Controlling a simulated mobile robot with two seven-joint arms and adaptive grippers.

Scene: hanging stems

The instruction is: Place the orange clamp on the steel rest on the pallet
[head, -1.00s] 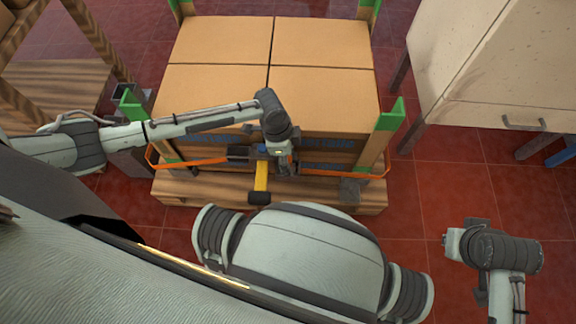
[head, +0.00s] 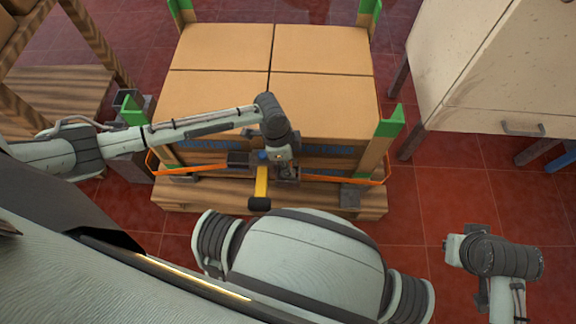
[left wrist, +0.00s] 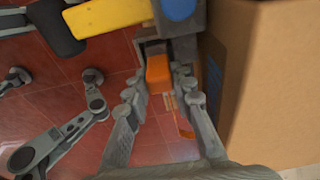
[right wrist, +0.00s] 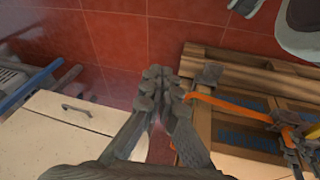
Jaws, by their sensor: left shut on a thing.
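My left gripper (head: 284,172) is shut on the clamp near this middle. In the left wrist view, an orange block of the clamp (left wrist: 158,74) lies between the fingers. The steel rest seems to be grey blocks on the pallet (head: 270,197), one at front right (head: 349,196). The clamp's exact height over it is unclear. My right gripper (right wrist: 164,84) looks shut and empty, right of the pallet.
Cardboard boxes (head: 325,100) fill the pallet between green-topped corner posts (head: 391,121). A cream cabinet (head: 480,75) stands at right, and a wooden rack (head: 60,88) at left. Red tiled floor (head: 445,185) is free between pallet and cabinet.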

